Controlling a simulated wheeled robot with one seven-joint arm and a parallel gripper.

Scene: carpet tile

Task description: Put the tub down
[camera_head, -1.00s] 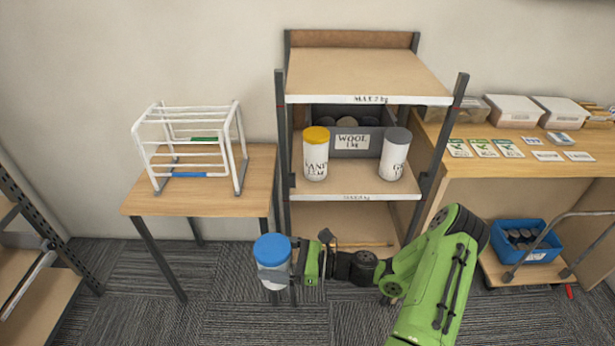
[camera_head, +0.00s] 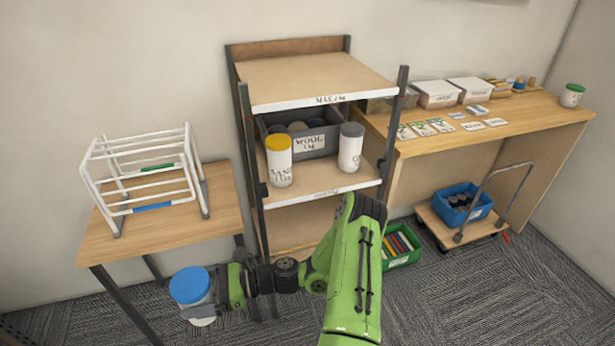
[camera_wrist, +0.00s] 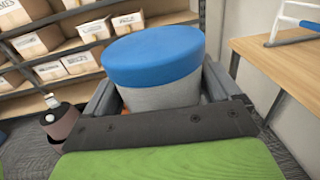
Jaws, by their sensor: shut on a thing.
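The tub with a blue lid (camera_head: 190,285) and pale body is held by my gripper (camera_head: 212,290), in front of the small wooden table (camera_head: 160,228) and below the level of its top. In the wrist view the tub's blue lid (camera_wrist: 153,54) and grey-white body sit between the two grey fingers, which close around its sides. The tub looks about upright. Its lower part is hidden by the gripper in the wrist view.
A white wire rack (camera_head: 145,180) stands on the small table. The shelf unit (camera_head: 322,190) holds a yellow-lidded tub (camera_head: 279,160), a grey-lidded tub (camera_head: 350,148) and a grey WOOL bin (camera_head: 318,144). A long bench (camera_head: 520,118) stands right, with a trolley (camera_head: 440,228) below.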

